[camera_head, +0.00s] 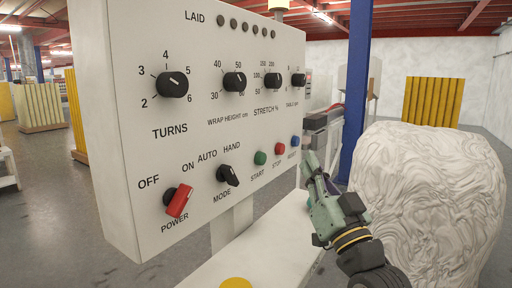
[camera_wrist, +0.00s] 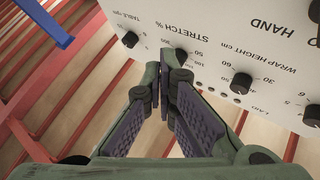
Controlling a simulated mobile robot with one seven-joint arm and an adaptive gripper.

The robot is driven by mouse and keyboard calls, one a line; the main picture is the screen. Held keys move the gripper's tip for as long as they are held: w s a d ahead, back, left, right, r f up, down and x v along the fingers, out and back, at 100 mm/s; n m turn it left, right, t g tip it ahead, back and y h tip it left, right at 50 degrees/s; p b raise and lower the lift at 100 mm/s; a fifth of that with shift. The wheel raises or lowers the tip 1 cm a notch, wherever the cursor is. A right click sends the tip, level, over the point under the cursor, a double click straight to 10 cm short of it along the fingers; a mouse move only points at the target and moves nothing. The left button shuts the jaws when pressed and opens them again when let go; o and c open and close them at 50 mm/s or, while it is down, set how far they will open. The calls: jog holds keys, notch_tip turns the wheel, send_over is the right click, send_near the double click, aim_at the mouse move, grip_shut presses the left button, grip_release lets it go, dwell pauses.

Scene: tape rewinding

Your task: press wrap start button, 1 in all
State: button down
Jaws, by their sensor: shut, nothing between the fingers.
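The white control panel (camera_head: 130,120) fills the left and middle of the head view. Its green START button (camera_head: 260,158) sits in the lower right part, beside the red STOP button (camera_head: 280,148) and a blue button (camera_head: 294,141). My gripper (camera_head: 307,158) is at the right of these buttons, apart from the green one, shut and empty. In the wrist view my gripper (camera_wrist: 168,62) has its fingertips together in front of the panel (camera_wrist: 215,50), which appears upside down. The green button does not show in the wrist view.
The red POWER knob (camera_head: 180,201) and black MODE knob (camera_head: 229,176) stick out left of the buttons, with several knobs above. A large wrapped white load (camera_head: 430,205) stands at right. A blue post (camera_head: 356,80) rises behind my arm.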

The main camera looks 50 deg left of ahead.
aim_at(261, 159)
jog(key=shift+w+f+h, duration=0.15)
jog(key=shift+w+f, duration=0.1)
jog(key=shift+w, duration=0.2)
jog(key=shift+w+f+h, duration=0.15)
jog(key=shift+w+f, duration=0.05)
jog(key=shift+w, duration=0.25)
jog(key=shift+d, duration=0.1)
jog(key=s+a+p, duration=0.2)
jog(key=a, duration=0.6)
jog(key=shift+a, duration=0.35)
jog(key=shift+a, duration=0.1)
dwell(0.7)
jog(key=shift+s+a+m, duration=0.1)
jog(key=shift+a+m, duration=0.2)
